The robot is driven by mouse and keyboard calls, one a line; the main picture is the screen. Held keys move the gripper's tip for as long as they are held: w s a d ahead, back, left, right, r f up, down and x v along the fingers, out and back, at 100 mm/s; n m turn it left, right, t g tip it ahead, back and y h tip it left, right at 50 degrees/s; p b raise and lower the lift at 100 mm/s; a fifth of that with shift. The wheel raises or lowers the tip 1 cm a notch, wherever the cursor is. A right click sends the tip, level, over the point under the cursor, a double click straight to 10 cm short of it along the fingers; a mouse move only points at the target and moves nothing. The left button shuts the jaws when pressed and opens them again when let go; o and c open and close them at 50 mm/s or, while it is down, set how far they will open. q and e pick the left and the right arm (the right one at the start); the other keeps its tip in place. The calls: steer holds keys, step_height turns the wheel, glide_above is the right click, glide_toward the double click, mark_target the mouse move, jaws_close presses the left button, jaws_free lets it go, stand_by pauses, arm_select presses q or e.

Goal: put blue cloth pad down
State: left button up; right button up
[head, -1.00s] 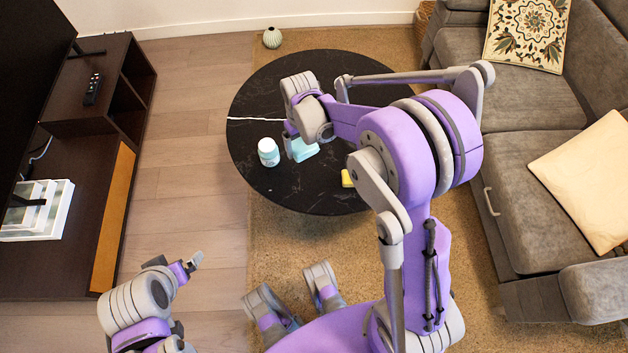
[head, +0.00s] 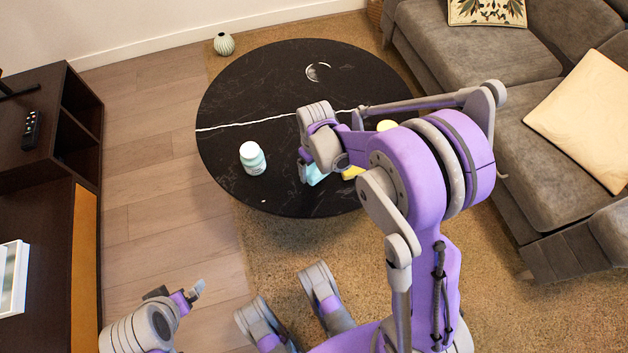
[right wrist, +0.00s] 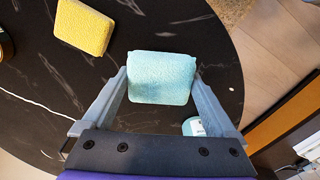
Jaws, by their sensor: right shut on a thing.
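The light blue cloth pad (right wrist: 161,85) sits between the two fingers of my right gripper (right wrist: 161,74) in the right wrist view. In the head view the pad (head: 317,175) shows partly below my right gripper (head: 307,172), over the near part of the round black table (head: 220,125). My right gripper is shut on it. Whether the pad touches the tabletop is unclear. My left gripper (head: 192,294) is low at the left, over the floor and away from the table; its jaw opening is not clear.
A yellow pad (head: 352,172) lies close right of the blue pad; it also shows in the right wrist view (right wrist: 83,27). A white-capped bottle (head: 252,160) stands to the left. The table's left part is clear.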

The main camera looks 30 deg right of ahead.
mark_target(315, 179)
step_height(315, 179, down, 7)
steer(key=shift+r+b, duration=0.2)
steer(key=shift+b, duration=0.65)
